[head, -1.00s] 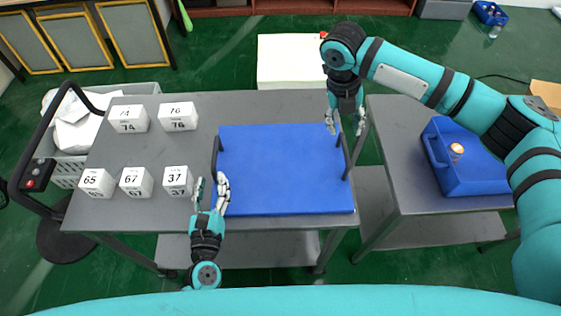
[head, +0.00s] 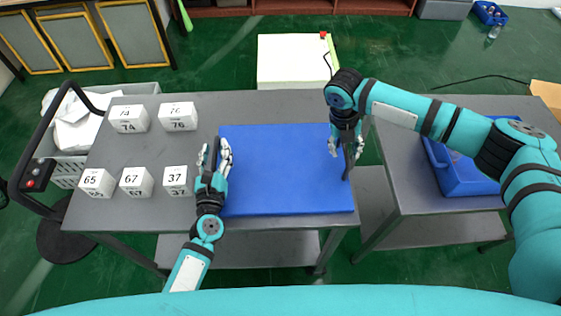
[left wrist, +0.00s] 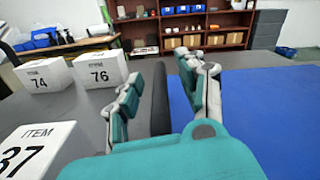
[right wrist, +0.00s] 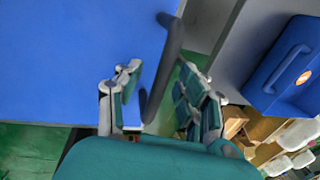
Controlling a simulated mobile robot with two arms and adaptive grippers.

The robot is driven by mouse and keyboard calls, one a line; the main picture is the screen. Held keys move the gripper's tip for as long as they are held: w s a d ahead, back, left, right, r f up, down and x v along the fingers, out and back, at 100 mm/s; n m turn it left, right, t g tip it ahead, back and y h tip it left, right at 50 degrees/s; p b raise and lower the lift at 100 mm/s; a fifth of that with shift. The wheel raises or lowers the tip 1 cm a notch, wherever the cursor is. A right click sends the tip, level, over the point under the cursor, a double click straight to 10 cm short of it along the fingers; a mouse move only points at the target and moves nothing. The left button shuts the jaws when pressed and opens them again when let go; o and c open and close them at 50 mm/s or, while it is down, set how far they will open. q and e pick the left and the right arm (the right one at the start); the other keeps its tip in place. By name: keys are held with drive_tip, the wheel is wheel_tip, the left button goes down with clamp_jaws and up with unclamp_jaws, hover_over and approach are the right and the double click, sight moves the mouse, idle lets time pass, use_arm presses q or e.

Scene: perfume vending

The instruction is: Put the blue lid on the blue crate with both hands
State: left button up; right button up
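The blue lid (head: 285,170) lies flat on the left grey table, with a dark handle at each side. My left gripper (head: 214,152) is open at its left edge. In the left wrist view the left handle (left wrist: 160,100) stands between the spread fingers. My right gripper (head: 346,148) is open at its right edge. In the right wrist view the right handle (right wrist: 168,55) shows between the open fingers (right wrist: 157,95). The blue crate (head: 465,183) stands on the right table, partly hidden by my right arm. It also shows in the right wrist view (right wrist: 285,65).
White numbered boxes (head: 129,119) stand on the left part of the left table (head: 255,108), one (head: 176,180) close to my left gripper. A gap separates this table from the right table (head: 400,150). A white block (head: 290,60) stands behind.

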use_arm(q)
clamp_jaws()
use_arm(e)
clamp_jaws()
use_arm(q)
drive_tip(key=shift+r, duration=0.1)
use_arm(e)
drive_tip(key=shift+r, duration=0.15)
